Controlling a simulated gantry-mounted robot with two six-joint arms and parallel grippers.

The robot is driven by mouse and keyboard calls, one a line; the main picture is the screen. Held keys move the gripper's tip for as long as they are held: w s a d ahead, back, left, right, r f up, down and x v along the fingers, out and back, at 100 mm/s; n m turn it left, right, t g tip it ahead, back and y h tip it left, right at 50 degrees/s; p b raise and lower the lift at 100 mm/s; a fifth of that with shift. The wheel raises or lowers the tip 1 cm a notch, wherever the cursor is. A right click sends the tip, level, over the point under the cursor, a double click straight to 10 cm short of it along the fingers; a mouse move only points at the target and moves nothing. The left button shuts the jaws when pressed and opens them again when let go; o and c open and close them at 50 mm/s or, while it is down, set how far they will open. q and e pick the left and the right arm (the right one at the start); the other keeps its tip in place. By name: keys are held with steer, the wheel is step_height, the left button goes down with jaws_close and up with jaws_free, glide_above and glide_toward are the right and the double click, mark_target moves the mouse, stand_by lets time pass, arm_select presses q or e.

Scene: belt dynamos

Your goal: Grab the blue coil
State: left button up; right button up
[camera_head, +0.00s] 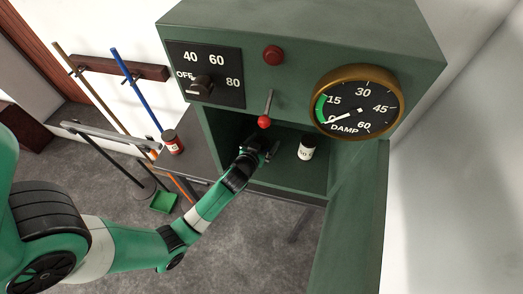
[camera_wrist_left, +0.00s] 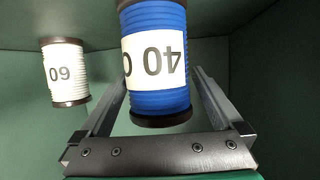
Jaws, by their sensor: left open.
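The blue coil (camera_wrist_left: 155,100) has dark end caps and a white label reading 40, upside down. In the left wrist view it stands between the two fingers of my left gripper (camera_wrist_left: 160,75), with a gap on each side. In the head view my left gripper (camera_head: 267,150) reaches into the open compartment of the green cabinet (camera_head: 230,125). It is open. The blue coil cannot be made out in the head view, where the gripper and wrist cover that spot. My right gripper is in neither view.
A white coil labelled 60 (camera_wrist_left: 65,72) stands beside the blue one; it also shows in the head view (camera_head: 306,150). A lever with a red knob (camera_head: 264,122) hangs above the gripper. A red coil (camera_head: 173,142) stands on the bench left of the cabinet.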

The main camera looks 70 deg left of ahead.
arm_select(q)
steer(key=shift+w+a+f, duration=0.15)
steer(key=shift+w+a, duration=0.05)
jaws_close()
stand_by(0.4)
